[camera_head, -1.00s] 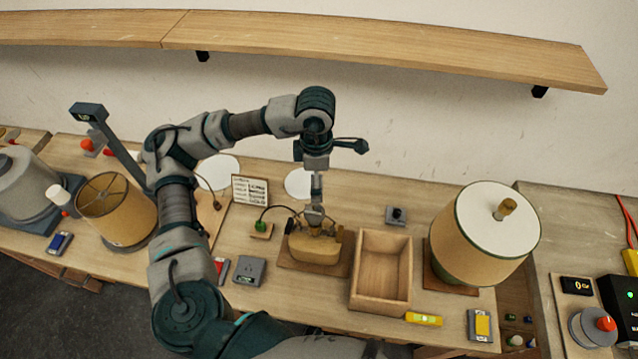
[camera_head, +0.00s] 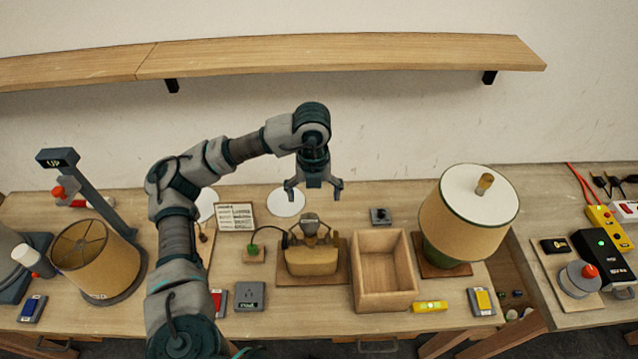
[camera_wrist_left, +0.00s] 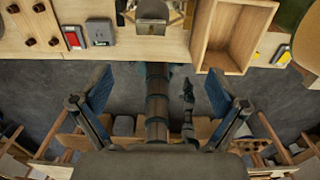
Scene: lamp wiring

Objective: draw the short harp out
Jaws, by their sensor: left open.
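A squat tan lamp body (camera_head: 312,261) sits on a brown wooden board at mid-bench. A grey metal fitting (camera_head: 310,228) stands on its top; I cannot tell whether a harp is part of it. The lamp body also shows in part at the top of the left wrist view (camera_wrist_left: 152,10). My left gripper (camera_head: 313,190) is open and empty above the fitting, apart from it, fingers pointing down. Both spread fingers frame the left wrist view (camera_wrist_left: 158,105). No harp can be picked out for sure. My right gripper is not in view.
An open wooden box (camera_head: 385,303) stands right of the lamp body. A green lamp with a cream shade (camera_head: 465,220) is further right. A tan shade (camera_head: 92,260) stands left. A small green-topped block (camera_head: 253,253) and a grey box (camera_head: 249,295) sit nearby. A shelf (camera_head: 330,60) hangs above.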

